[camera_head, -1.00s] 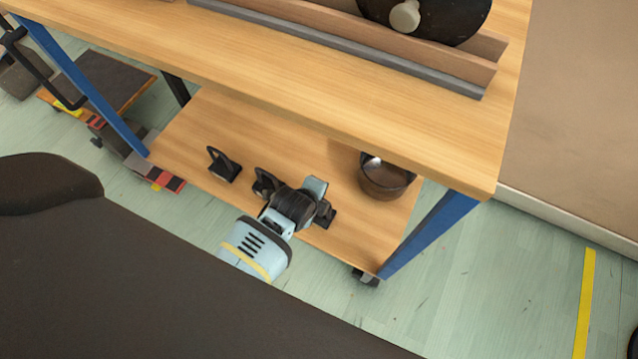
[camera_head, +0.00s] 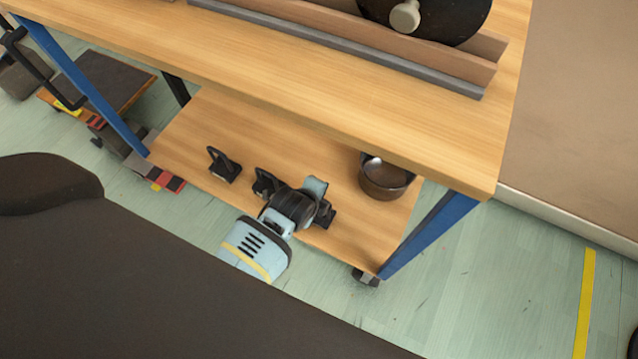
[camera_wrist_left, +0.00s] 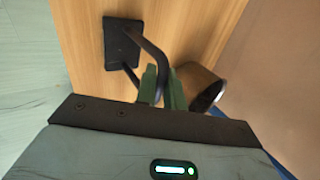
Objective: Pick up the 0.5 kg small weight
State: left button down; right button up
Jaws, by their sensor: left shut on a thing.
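Black weights with looped handles stand on the lower wooden shelf. In the head view one is at the left (camera_head: 223,166), one in the middle (camera_head: 264,183), and one at the right (camera_head: 327,215), partly behind my left gripper (camera_head: 308,205). I cannot read any mass marking, so I cannot tell which is 0.5 kg. In the left wrist view, my left gripper's green fingers (camera_wrist_left: 161,86) are shut on the dark handle of a black weight (camera_wrist_left: 122,45). Its flat base appears to be on the shelf or very near it. My right gripper is not in view.
A dark brown pot (camera_head: 384,180) stands on the lower shelf, right of the weights, and shows beside the fingers in the left wrist view (camera_wrist_left: 203,88). The upper tabletop (camera_head: 300,75) overhangs the shelf. A blue leg (camera_head: 430,235) stands at the right.

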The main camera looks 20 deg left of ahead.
pick_arm(q)
jog(key=shift+w, duration=0.1)
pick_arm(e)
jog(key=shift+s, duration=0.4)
pick_arm(q)
jog(key=shift+r, duration=0.15)
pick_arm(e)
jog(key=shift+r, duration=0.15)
pick_arm(q)
notch_tip(320, 180, up, 2)
jog(key=shift+r+p, duration=0.1)
jog(key=shift+p, duration=0.65)
jog(key=shift+r+p, duration=0.45)
jog(key=shift+r, duration=0.2)
jog(key=s+a+r+p, duration=0.1)
jog(key=s+a+p, duration=0.4)
jog(key=s+a, duration=0.6)
jog(key=shift+s+a+r, duration=0.15)
jog(key=shift+a, duration=0.05)
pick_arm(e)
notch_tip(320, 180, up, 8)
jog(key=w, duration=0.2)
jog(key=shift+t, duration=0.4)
